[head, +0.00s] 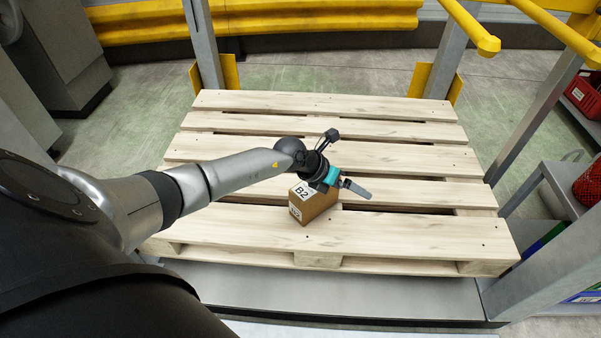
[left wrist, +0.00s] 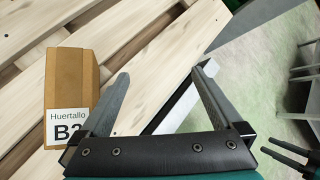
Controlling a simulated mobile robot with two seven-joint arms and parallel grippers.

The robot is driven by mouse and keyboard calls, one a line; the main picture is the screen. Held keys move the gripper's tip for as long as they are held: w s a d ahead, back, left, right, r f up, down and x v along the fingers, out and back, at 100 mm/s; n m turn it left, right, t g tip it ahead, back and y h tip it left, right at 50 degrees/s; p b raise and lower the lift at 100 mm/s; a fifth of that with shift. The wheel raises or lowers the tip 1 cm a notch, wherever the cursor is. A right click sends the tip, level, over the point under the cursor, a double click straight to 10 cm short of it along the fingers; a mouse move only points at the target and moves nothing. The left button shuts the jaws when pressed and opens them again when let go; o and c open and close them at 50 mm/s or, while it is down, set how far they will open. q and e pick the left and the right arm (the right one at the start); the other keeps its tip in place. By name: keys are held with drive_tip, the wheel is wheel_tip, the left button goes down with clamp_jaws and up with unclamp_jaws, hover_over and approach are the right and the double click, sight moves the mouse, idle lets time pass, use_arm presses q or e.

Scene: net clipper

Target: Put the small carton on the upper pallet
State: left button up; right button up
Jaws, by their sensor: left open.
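The small carton (head: 312,204) is a brown box with white labels reading B2. It rests on the slats of the wooden pallet (head: 400,232), near its front edge. My left gripper (head: 358,188) is above and just to the right of the carton in the head view, open and empty. In the left wrist view the carton (left wrist: 72,85) stands left of the open fingers (left wrist: 160,80), apart from them. My arm hides part of the pallet's left side. My right gripper does not show in the head view.
A grey post (head: 203,45) and yellow rails (head: 330,18) stand behind the pallet. Grey frame posts and a shelf with a red basket (head: 588,185) are at the right. Most of the pallet top is bare.

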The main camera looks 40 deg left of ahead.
use_arm(q)
drive_tip(key=d+r+n+t+h, duration=0.2)
drive_tip(key=d+r+n+t, duration=0.4)
drive_tip(key=d+n, duration=0.25)
drive_tip(key=s+a+f+n+g+y, duration=0.2)
drive_tip(key=s+a+f+n+y, duration=0.35)
drive_tip(key=n, duration=0.55)
drive_tip(key=s+a+f+n+g+y, duration=0.2)
drive_tip(key=s+f+n+y, duration=0.2)
drive_tip(key=s+f+n, duration=0.5)
drive_tip(key=s+d+f+n+g+h, duration=0.1)
drive_tip(key=s+d+n+g, duration=0.1)
drive_tip(key=s, duration=0.4)
drive_tip(key=s+d+n+g+h, duration=0.1)
drive_tip(key=s+d+n+g, duration=0.1)
drive_tip(key=s, duration=0.5)
drive_tip(key=shift+f+n+g, duration=0.4)
drive_tip(key=shift+n+g, duration=0.4)
drive_tip(key=shift+n, duration=0.35)
